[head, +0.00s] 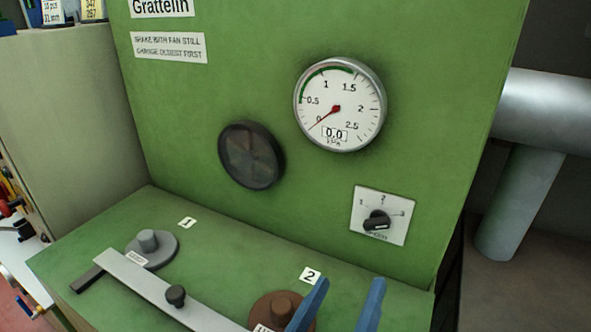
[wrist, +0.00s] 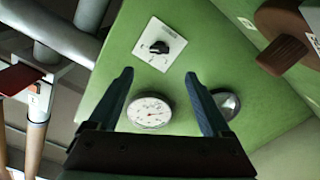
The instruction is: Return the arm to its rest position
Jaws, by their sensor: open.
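My gripper (head: 349,283) shows at the bottom of the head view as two blue fingers. They are apart with nothing between them. In the wrist view my gripper (wrist: 159,75) is also open and empty, its fingers pointing at the green cabinet front. The right part of the ledge is partly hidden behind the fingers in the head view.
The green cabinet (head: 210,95) carries a round gauge (head: 345,125) near zero, a dark round fan opening (head: 252,155) and a rotary switch (head: 377,220). On its ledge are a grey disc (head: 163,250), a brown disc (head: 275,308) and a flat bar (head: 140,284). Grey pipes (head: 515,195) stand right.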

